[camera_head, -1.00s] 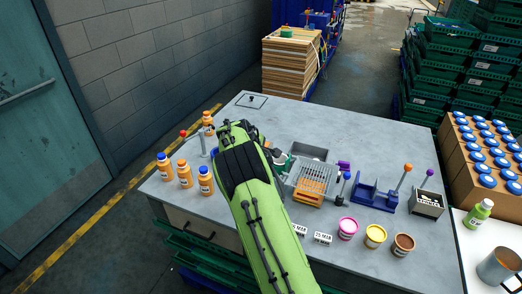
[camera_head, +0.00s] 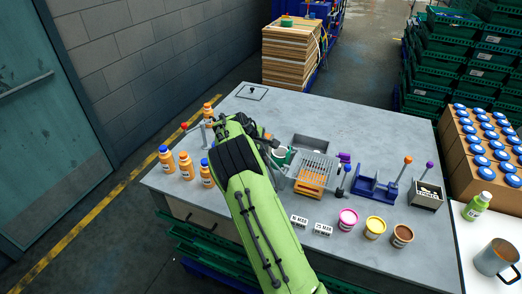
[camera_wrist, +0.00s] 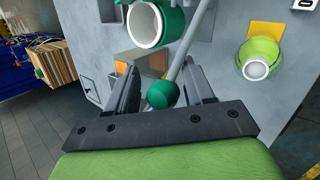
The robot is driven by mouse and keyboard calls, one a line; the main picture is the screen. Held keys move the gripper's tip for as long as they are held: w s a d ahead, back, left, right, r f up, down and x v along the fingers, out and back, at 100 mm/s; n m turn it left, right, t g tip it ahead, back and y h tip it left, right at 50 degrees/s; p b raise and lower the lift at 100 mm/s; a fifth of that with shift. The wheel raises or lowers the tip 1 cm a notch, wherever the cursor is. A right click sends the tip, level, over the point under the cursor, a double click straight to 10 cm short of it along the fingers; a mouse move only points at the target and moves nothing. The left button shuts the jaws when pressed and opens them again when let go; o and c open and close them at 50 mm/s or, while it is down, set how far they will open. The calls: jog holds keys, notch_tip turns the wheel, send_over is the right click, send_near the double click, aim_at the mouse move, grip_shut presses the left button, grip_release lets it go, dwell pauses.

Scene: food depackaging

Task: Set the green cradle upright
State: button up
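The green cradle (camera_wrist: 168,30) is at the top of the wrist view, a green ring around a white-rimmed cup (camera_wrist: 146,24). The cup's open mouth faces the wrist camera, so the cradle looks tilted. In the head view the green cradle (camera_head: 286,158) shows partly behind my arm. A grey lever rod (camera_wrist: 190,55) slants down to a green ball knob (camera_wrist: 163,95). My gripper (camera_wrist: 163,88) has one dark finger on each side of this knob, close against it. In the head view the fingertips are mostly hidden by my green arm.
A wire basket (camera_head: 313,168) over an orange rack (camera_head: 311,184) stands just right of the cradle. Orange bottles (camera_head: 186,166) stand left of my arm. The table's back (camera_head: 345,118) is clear.

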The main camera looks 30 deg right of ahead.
jog(key=shift+f, duration=0.15)
jog(key=shift+s+a+r, duration=0.1)
jog(key=shift+a+r, duration=0.1)
jog(key=shift+a, duration=0.05)
jog(key=v, duration=1.5)
jog(key=shift+r, duration=0.15)
jog(key=s+a+r+m+t+y+b, duration=0.1)
jog(key=s+a+r+m+y, duration=0.1)
jog(key=s, duration=0.5)
jog(key=s+a+r+m+y, duration=0.2)
jog(key=s+a, duration=0.1)
jog(key=s, duration=0.4)
jog(key=s+a+r+m+t+y+b, duration=0.1)
jog(key=s+a+r+m+y, duration=0.1)
jog(key=s, duration=0.5)
jog(key=s+a+f+m, duration=0.1)
jog(key=s+a+f, duration=0.1)
jog(key=s, duration=0.5)
jog(key=s+a+f+m, duration=0.2)
jog(key=s+a, duration=0.2)
jog(key=s, duration=0.3)
jog(key=shift+s+t+y, duration=0.25)
jog(key=shift+t+y, duration=0.05)
